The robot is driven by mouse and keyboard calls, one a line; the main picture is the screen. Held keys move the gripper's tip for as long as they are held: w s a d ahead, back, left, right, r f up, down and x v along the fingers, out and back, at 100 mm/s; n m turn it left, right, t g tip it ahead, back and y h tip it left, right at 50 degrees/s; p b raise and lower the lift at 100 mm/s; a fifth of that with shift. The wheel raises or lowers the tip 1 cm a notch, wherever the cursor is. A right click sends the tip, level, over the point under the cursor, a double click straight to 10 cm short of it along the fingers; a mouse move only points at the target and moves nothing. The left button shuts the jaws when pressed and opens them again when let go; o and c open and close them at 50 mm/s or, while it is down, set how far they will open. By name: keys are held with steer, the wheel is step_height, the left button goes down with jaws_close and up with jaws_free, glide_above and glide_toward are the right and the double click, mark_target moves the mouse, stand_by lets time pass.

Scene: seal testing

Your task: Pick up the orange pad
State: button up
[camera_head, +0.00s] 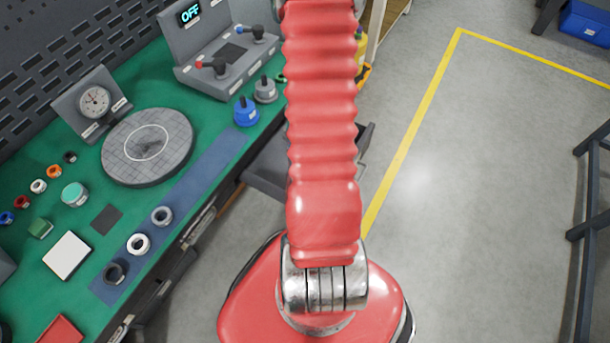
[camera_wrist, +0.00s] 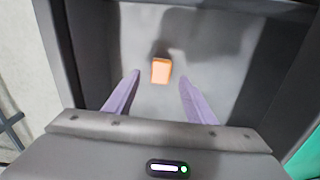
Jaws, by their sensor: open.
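The orange pad (camera_wrist: 161,71) is a small block lying on the grey floor of an open drawer (camera_wrist: 216,57) in the wrist view. My gripper (camera_wrist: 160,84) is open and empty, its two purple fingers spread to the left and right of the pad in the picture. I cannot tell the height of the fingertips above the drawer floor. In the head view my red arm hides the pad and my gripper, and only part of the grey drawer (camera_head: 268,168) shows beside the arm.
Dark drawer walls (camera_wrist: 58,50) stand on both sides. In the head view a green workbench (camera_head: 80,230) on the left carries a round grey plate (camera_head: 147,148), a control box (camera_head: 222,50), a dial gauge (camera_head: 93,103) and several rings. The floor at right (camera_head: 470,190) is clear.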

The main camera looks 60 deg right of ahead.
steer(key=shift+f, duration=0.1)
steer(key=shift+w+d+f, duration=0.1)
steer(key=shift+f, duration=2.35)
steer(key=shift+c, duration=0.6)
steer(key=c, duration=1)
steer(key=shift+r, duration=0.15)
step_height(320, 180, up, 10)
